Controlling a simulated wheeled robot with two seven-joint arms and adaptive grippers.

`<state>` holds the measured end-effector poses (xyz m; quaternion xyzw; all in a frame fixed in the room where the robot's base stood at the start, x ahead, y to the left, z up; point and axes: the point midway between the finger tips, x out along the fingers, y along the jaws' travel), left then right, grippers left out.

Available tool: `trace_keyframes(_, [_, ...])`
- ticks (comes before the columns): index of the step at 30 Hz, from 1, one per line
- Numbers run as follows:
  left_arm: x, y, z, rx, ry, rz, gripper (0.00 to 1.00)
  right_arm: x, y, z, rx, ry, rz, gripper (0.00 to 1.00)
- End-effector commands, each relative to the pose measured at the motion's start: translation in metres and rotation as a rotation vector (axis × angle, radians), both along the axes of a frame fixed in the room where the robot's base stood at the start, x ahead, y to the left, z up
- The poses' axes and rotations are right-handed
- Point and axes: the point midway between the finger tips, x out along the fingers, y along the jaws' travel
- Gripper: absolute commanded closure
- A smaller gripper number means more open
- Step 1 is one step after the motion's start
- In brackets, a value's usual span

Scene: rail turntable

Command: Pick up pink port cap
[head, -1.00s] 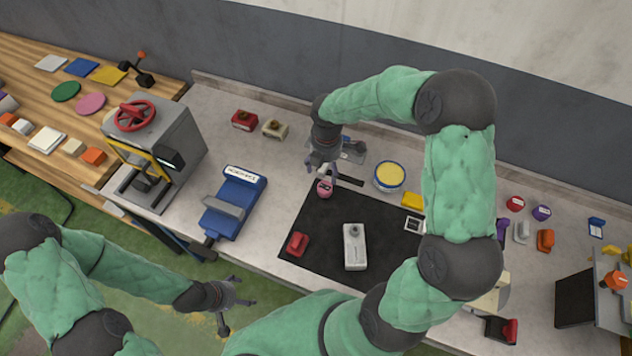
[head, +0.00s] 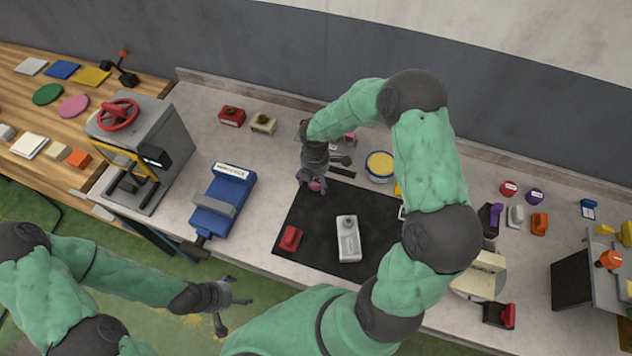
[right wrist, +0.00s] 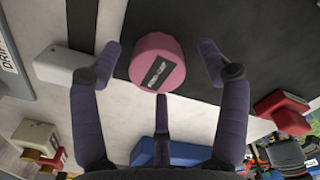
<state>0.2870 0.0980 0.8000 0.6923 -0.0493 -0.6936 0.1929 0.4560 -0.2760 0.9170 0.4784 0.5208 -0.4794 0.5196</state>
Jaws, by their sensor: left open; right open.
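The pink port cap (right wrist: 157,62) is a round pink piece with a dark label on its face. In the right wrist view it lies between the spread fingers of my right gripper (right wrist: 162,68), at the edge of the black mat. In the head view the cap (head: 317,185) is mostly hidden under my right gripper (head: 312,184), which points down over it. The right fingers are open, and I see no clear contact with the cap. My left gripper (head: 228,304) is open and empty, over the green floor in front of the bench.
The black mat (head: 300,222) carries a red piece (head: 290,238) and a grey-white device (head: 348,240). A yellow-topped round tin (head: 380,166) stands behind it. A blue vise (head: 222,200) stands left of the mat. Several small coloured parts stand at the right.

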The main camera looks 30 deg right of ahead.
Motion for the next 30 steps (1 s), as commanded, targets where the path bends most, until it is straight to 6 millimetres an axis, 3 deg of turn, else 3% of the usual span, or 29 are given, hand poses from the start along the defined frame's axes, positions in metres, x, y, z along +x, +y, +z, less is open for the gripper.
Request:
trace_keyframes(7, [0.000, 0.000, 0.000, 0.000, 0.000, 0.000, 0.20, 0.001, 0.000, -0.002, 0.000, -0.002, -0.001, 0.24])
trace_keyframes(12, [0.000, 0.000, 0.000, 0.000, 0.000, 0.000, 0.20, 0.001, 0.000, -0.002, 0.000, -0.002, -0.001, 0.69])
trace_keyframes(25, [0.000, 0.000, 0.000, 0.000, 0.000, 0.000, 0.20, 0.000, 0.000, -0.002, 0.000, 0.000, 0.000, 0.70])
trace_keyframes(30, [0.000, 0.000, 0.002, 0.000, 0.000, 0.000, 0.20, 0.001, 0.000, 0.009, 0.000, -0.002, -0.002, 0.70])
